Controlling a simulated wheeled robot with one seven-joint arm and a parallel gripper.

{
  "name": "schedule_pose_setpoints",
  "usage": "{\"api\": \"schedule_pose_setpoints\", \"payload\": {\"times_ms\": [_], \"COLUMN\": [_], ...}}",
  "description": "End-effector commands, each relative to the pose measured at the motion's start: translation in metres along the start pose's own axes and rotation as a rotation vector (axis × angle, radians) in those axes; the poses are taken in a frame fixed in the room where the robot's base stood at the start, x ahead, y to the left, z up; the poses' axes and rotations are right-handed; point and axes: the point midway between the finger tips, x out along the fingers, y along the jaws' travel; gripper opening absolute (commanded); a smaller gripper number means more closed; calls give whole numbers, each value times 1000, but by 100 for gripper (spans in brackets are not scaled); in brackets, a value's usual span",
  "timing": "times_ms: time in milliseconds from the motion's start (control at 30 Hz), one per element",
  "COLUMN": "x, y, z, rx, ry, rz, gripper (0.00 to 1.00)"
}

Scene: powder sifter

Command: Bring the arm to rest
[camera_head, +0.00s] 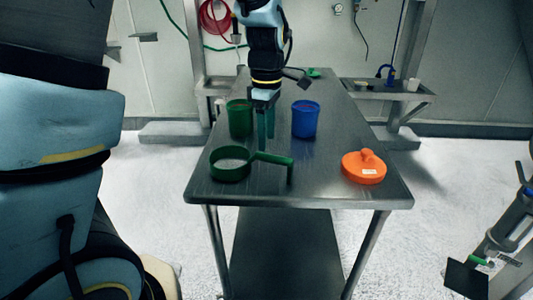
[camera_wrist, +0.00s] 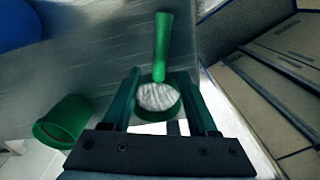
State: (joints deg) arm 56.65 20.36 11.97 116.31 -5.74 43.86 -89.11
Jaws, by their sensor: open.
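The green sifter (camera_head: 231,175) rests on the table's near left part, a round ring with a handle pointing right. In the wrist view its handle (camera_wrist: 163,45) points up and the ring shows pale inside, beyond my fingers; I cannot tell whether that is mesh or powder. My gripper (camera_head: 266,135) points down above the table, behind the sifter and between the two cups. Its dark green fingers (camera_wrist: 160,76) are apart with nothing held between them.
A green cup (camera_head: 240,121) stands left of my gripper and a blue cup (camera_head: 305,121) right. An orange lid (camera_head: 364,170) lies on the metal table (camera_head: 325,185) at near right. A small shelf (camera_head: 385,91) stands behind right. The table's near middle right is clear.

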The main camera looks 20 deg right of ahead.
Motion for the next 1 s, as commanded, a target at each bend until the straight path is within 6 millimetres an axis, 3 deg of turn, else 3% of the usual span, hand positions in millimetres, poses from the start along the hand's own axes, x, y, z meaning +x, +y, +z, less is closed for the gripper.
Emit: {"api": "schedule_pose_setpoints", "payload": {"times_ms": [200, 467, 567, 667, 800, 1000], "x": [-26, -31, -28, -23, -14, -2], "y": [0, -2, -10, -25, -57, -111], "z": [0, -7, -26, -60, -108, -163], "rx": [1, 10, 55, 141, 303, 541], "ry": [0, 0, -2, -4, 5, 39], "rz": [1, 0, 7, 21, 46, 71], "gripper": [59, 59, 59, 59, 59, 59]}}
